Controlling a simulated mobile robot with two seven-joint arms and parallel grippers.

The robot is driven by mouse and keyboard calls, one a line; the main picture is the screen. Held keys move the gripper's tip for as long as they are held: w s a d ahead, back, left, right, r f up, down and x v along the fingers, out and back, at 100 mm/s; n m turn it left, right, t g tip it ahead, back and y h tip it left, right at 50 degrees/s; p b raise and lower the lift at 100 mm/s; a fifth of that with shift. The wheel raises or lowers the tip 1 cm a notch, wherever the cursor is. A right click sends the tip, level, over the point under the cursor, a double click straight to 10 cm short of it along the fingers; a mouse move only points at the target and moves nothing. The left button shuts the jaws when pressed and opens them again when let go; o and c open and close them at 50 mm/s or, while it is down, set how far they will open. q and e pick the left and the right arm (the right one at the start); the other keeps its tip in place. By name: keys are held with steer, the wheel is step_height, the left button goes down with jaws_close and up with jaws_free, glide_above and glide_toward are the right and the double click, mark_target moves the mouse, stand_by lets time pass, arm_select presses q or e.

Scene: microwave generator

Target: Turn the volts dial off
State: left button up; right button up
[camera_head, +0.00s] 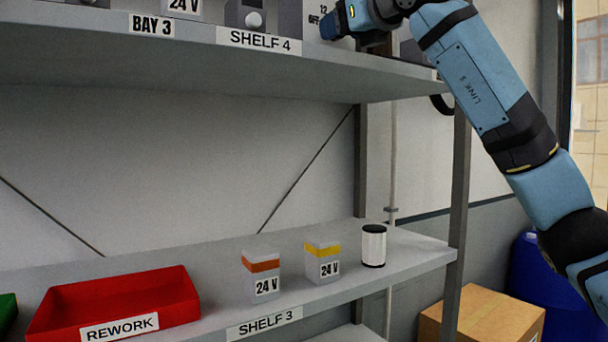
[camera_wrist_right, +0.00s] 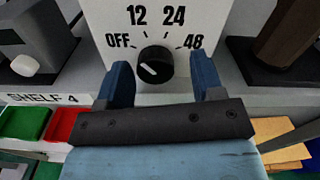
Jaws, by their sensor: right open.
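The volts dial (camera_wrist_right: 155,62) is a round black knob on a pale panel (camera_wrist_right: 102,22) in the right wrist view. OFF, 12, 24 and 48 are printed around it. A short white mark on the knob slants toward the upper left, roughly on the OFF side. My right gripper (camera_wrist_right: 163,68) is open, with one blue finger on each side of the knob and visible gaps between. In the head view the right gripper (camera_head: 338,22) is at the top, in front of the panel (camera_head: 316,8); the knob is hidden there. My left gripper is not in view.
The panel stands on the upper shelf (camera_head: 200,50), labelled SHELF 4. A grey unit with a white knob (camera_wrist_right: 24,65) is left of it, and a dark-based object (camera_wrist_right: 285,50) is right. On SHELF 3 below are a red tray (camera_head: 120,296), two 24 V blocks and a white cylinder.

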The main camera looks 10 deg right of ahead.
steer(key=s+d+m+b, duration=0.4)
steer(key=s+m, duration=0.3)
steer(key=s, duration=0.6)
steer(key=w+a+f+n+g+y+p, duration=0.1)
steer(key=w+a+f+g+y, duration=0.1)
steer(key=f, duration=0.7)
steer(key=w+a+f+n+g+y+p, duration=0.1)
steer(key=a+f+g+y, duration=0.4)
steer(key=f, duration=0.5)
steer(key=w+a+f+n+g+y+p, duration=0.1)
steer(key=w+a+f+g+y, duration=0.2)
steer(key=a+f+y, duration=0.3)
steer(key=shift+w+f+g+y, duration=0.4)
steer(key=shift+w+f+y, duration=0.2)
steer(key=shift+f, duration=1.5)
